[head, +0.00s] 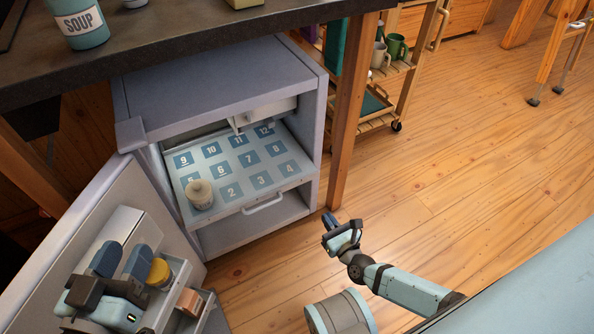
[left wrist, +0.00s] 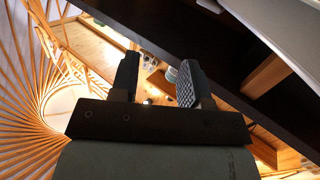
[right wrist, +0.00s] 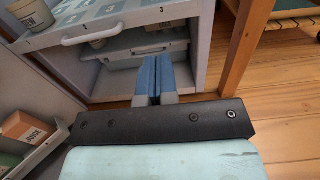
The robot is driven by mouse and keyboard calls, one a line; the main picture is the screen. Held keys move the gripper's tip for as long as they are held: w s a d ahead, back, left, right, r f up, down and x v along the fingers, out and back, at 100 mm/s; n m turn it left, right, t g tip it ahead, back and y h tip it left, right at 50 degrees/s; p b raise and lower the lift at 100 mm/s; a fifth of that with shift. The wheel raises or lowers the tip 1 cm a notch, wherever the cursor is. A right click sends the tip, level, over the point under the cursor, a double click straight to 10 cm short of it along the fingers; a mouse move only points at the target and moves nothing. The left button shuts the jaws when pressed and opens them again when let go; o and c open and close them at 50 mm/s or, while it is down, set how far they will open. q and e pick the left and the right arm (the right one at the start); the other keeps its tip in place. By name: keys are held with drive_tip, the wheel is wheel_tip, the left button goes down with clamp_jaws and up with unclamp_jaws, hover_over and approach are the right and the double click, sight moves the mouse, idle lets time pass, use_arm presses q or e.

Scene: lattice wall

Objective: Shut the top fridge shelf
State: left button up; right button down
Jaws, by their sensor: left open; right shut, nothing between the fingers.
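The top fridge shelf (head: 232,204) is a pale tray with numbered blue squares, pulled out of the open fridge (head: 220,75). Its white handle (head: 262,204) is on the front edge and also shows in the right wrist view (right wrist: 88,37). A beige jar (head: 199,194) stands on the shelf's front left corner. My right gripper (head: 329,221) is shut and empty, in front and to the right of the shelf, apart from it. Its fingertips (right wrist: 155,60) point toward the fridge. My left gripper (head: 122,258) is open and empty in front of the door's inner side.
The open fridge door (head: 62,240) stands at the left, with a yellow-lidded jar (head: 158,273) in its bin. A dark counter (head: 200,40) with a soup can (head: 78,20) overhangs the fridge. A wooden post (head: 350,110) stands right of it.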

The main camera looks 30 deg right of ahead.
sight(301, 180)
drive_tip(key=w+b, duration=0.1)
drive_tip(key=w, duration=0.3)
drive_tip(key=w+b, duration=0.1)
drive_tip(key=w, duration=0.3)
drive_tip(key=w+b, duration=0.2)
drive_tip(key=w, duration=0.3)
drive_tip(key=shift+a, duration=0.25)
use_arm(q)
drive_tip(key=shift+w+a+r+m+t+h, duration=0.25)
drive_tip(key=shift+w+a+m+t, duration=0.15)
drive_tip(key=shift+m, duration=0.3)
drive_tip(key=shift+w+a+r+m+t+h, duration=0.25)
drive_tip(key=shift+w+m, duration=0.2)
drive_tip(key=shift+m, duration=0.25)
use_arm(e)
drive_tip(key=shift+w, duration=0.45)
use_arm(q)
drive_tip(key=shift+f, duration=0.1)
